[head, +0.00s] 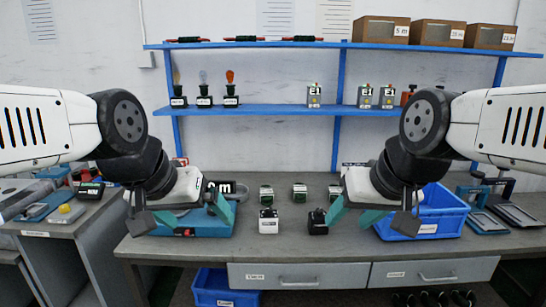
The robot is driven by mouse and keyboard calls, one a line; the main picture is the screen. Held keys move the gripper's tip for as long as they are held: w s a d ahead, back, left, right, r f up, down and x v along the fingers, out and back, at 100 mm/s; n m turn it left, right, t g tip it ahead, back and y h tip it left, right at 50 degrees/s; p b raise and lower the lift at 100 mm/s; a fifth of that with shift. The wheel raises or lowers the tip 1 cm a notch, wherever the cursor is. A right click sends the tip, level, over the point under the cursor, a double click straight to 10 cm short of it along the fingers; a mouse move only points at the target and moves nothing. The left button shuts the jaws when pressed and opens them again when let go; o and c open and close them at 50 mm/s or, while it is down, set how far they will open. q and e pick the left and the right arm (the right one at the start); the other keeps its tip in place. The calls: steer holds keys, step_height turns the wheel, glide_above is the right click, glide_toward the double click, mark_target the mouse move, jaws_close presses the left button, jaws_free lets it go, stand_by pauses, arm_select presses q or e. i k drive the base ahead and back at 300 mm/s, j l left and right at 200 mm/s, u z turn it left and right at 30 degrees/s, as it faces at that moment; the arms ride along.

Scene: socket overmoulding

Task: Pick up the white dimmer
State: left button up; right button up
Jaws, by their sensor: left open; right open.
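The white dimmer (268,226), a small white block with a darker top, stands upright on the grey workbench (285,251) near the middle. A similar black block (318,224) stands just to its right. My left gripper (195,215) is open to the left of the white dimmer, in front of a blue device, and apart from the dimmer. My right gripper (352,216) is open to the right of the black block, with one teal finger close beside that block; I cannot tell whether they touch. Neither gripper holds anything visible.
A blue device (188,228) lies behind my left gripper, and a blue bin (440,212) stands behind my right one. Blue shelves (270,110) hang above. The bench front around the white dimmer is clear.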

mark_target(268, 224)
steer(key=i+l+u, duration=0.2)
steer(key=i+l, duration=0.3)
steer(key=i+l+u, duration=0.15)
steer(key=i+l, duration=0.3)
steer(key=l, duration=0.2)
